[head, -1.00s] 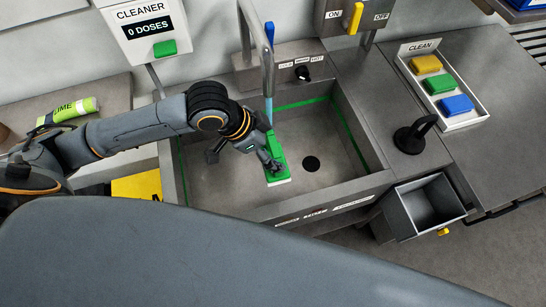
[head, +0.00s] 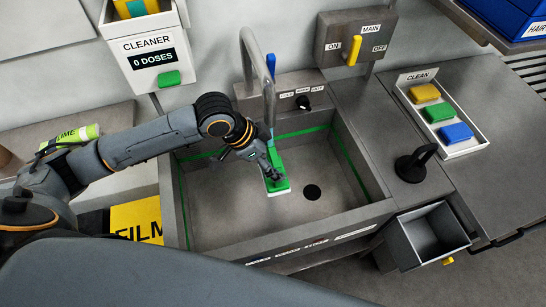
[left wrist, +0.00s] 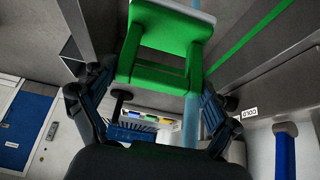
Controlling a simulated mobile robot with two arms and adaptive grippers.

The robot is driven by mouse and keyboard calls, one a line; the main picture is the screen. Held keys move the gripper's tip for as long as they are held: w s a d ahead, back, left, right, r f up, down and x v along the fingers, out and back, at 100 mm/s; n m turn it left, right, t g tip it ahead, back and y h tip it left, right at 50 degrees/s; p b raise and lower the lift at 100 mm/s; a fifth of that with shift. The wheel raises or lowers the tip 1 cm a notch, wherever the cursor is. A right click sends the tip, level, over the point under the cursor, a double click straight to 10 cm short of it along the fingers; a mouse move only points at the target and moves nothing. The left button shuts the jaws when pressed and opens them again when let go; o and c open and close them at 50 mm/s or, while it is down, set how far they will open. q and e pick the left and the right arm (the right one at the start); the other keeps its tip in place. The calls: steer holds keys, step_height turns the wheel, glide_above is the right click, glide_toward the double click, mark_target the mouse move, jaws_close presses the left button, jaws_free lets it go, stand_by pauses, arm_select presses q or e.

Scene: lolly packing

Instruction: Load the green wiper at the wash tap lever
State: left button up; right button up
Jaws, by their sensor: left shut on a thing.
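My left gripper (head: 269,158) is shut on the green wiper (head: 279,186) and holds it over the sink, close to the tap. In the left wrist view the wiper's green frame (left wrist: 155,76) sits between the fingers, with a pale edge at its far end. The arched grey tap (head: 258,60) stands behind it, with a blue lever (head: 271,66); a blue upright lever (left wrist: 285,158) also shows in the left wrist view. A pale blue stream (left wrist: 191,122) passes beside the wiper. Whether it touches the wiper is unclear. My right gripper is out of view.
The sink (head: 230,225) has a dark drain. A CLEANER dispenser (head: 150,55) reads 0 DOSES. A yellow MAIN lever (head: 353,50) is at the back. The CLEAN tray (head: 464,152) holds yellow, green and blue blocks. A black upright (head: 415,162) and an open bin (head: 425,235) stand right.

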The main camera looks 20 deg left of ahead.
mark_target(273, 187)
arm_select(q)
steer(key=shift+s+d+r+p, duration=0.1)
steer(key=shift+s+d+p, duration=0.25)
steer(key=shift+s, duration=0.35)
steer(key=shift+s+d+f+p, duration=0.15)
steer(key=shift+s+p, duration=0.3)
steer(key=shift+s, duration=0.25)
steer(key=shift+s+d+r+p, duration=0.15)
steer(key=shift+s+d+p, duration=0.2)
steer(key=shift+s, duration=0.35)
steer(key=shift+s+d+p, duration=0.25)
steer(key=shift+s+p, duration=0.15)
steer(key=shift+s, duration=0.5)
steer(key=shift+s+d+p, duration=0.25)
steer(key=shift+s+p, duration=0.15)
steer(key=shift+s, duration=0.45)
steer(key=s+d+r+p, duration=0.1)
steer(key=s+r+p, duration=0.2)
steer(key=s+r, duration=0.1)
steer(key=shift+s+d, duration=0.35)
